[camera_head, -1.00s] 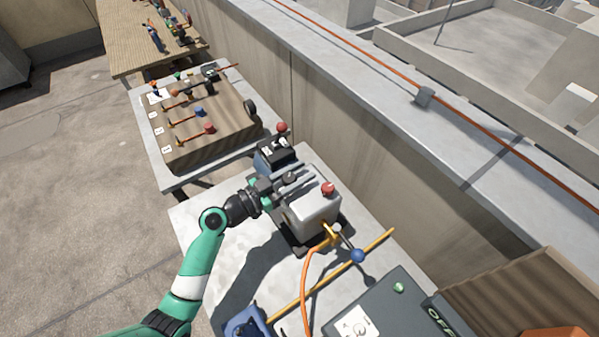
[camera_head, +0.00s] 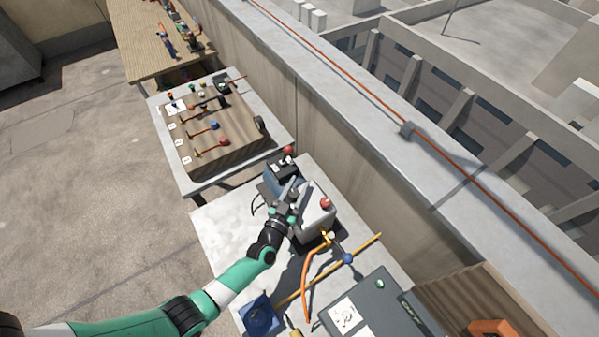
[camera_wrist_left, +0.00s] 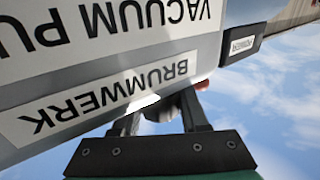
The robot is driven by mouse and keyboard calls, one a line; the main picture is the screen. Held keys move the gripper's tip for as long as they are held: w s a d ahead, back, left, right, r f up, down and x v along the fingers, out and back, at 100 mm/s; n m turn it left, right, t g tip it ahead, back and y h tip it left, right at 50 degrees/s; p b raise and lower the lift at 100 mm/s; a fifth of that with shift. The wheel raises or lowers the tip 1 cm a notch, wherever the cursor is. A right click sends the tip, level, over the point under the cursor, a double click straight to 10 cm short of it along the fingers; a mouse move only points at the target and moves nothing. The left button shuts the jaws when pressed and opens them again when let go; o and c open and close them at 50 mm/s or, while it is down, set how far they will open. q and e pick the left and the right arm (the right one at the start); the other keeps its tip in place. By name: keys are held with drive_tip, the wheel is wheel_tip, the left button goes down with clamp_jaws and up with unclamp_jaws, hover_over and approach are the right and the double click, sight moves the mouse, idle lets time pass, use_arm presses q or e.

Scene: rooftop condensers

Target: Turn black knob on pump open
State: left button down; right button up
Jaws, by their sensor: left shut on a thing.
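The vacuum pump (camera_head: 317,219) is a grey box with a dark end, standing on the pale table beside the parapet. It has a red knob (camera_head: 325,202) on top and another red knob (camera_head: 288,150) at its far end. My left gripper (camera_head: 292,190) is over the pump's top. In the left wrist view, the pump's labelled side (camera_wrist_left: 100,60) fills the upper left. There a dark knob (camera_wrist_left: 172,105) shows between the fingers of my left gripper (camera_wrist_left: 163,112), which is shut on it. The knob is mostly hidden by the fingers in the head view. My right gripper is not in view.
An orange hose (camera_head: 306,285) and a yellow pipe with a blue knob (camera_head: 347,258) lie near the pump. A dark grey case (camera_head: 375,300) stands in front. A valve board (camera_head: 225,150) is on the table behind. The concrete parapet (camera_head: 370,190) borders the right.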

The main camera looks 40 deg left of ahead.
use_arm(q)
drive_tip(key=shift+r+n+g+y+p, duration=0.35)
drive_tip(key=shift+n+y, duration=0.25)
drive_tip(key=shift+y, duration=0.1)
drive_tip(key=shift+s+a+f+n+g+y, duration=0.15)
drive_tip(key=shift+n+g+y, duration=0.15)
drive_tip(key=shift+y, duration=0.2)
drive_tip(key=shift+w+a+n+g+y, duration=0.1)
drive_tip(key=shift+n+g+y, duration=0.2)
drive_tip(key=shift+y, duration=0.2)
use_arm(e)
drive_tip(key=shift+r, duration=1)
use_arm(q)
drive_tip(key=shift+s, duration=0.1)
drive_tip(key=shift+c, duration=2.1)
unclamp_jaws()
drive_tip(key=shift+f, duration=0.1)
